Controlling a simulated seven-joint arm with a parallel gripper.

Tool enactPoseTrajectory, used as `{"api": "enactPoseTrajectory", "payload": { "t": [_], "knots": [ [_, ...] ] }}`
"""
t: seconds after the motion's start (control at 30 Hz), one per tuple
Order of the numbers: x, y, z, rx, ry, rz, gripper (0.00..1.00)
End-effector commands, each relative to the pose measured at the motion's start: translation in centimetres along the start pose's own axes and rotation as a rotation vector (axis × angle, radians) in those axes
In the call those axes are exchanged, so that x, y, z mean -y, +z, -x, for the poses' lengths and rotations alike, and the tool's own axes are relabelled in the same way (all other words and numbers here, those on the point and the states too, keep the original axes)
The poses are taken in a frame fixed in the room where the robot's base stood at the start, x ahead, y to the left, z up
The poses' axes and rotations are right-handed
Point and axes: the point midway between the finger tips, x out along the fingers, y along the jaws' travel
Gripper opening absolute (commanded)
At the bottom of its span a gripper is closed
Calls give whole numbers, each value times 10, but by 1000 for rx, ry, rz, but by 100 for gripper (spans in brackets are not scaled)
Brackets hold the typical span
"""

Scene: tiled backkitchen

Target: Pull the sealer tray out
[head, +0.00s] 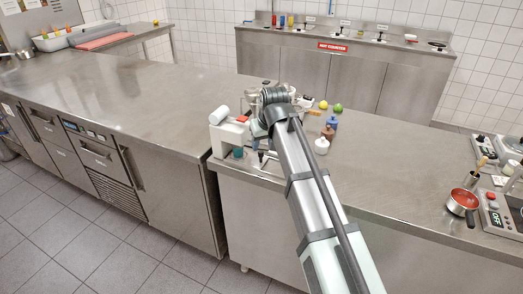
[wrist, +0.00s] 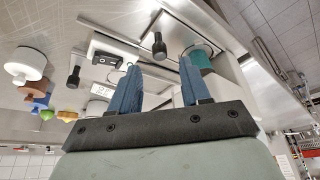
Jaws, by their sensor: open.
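The sealer (head: 229,132), a white and metal machine with a pale roll on top, stands near the counter's front edge in the head view. My arm covers part of it. In the wrist view, tilted over, its pale metal parts (wrist: 138,50) lie beyond my fingers, with a black knob on a stem (wrist: 159,46) and a second black knob (wrist: 73,76). I cannot tell which part is the tray. My gripper (wrist: 158,84) is open, its two blue fingers apart with nothing clearly between them. In the head view the fingers are hidden behind my wrist.
A red-filled pan (head: 461,202) is far right.

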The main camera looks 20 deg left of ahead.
Motion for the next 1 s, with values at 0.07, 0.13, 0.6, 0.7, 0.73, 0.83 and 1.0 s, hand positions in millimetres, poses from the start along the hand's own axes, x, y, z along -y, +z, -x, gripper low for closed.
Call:
{"api": "enactPoseTrajectory", "payload": {
  "t": [0.07, 0.13, 0.6, 0.7, 0.73, 0.83, 1.0],
  "knots": [
    [0, 0, -13, 3, 0, 0, 47],
    [0, 0, -22, 1, 0, 0, 47],
    [0, 0, -48, 1, 0, 0, 47],
    [0, 0, -48, 0, 0, 0, 47],
    [0, 0, -48, 0, 0, 0, 47],
    [0, 0, -48, 0, 0, 0, 44],
    [0, 0, -48, 0, 0, 0, 28]
  ]
}}
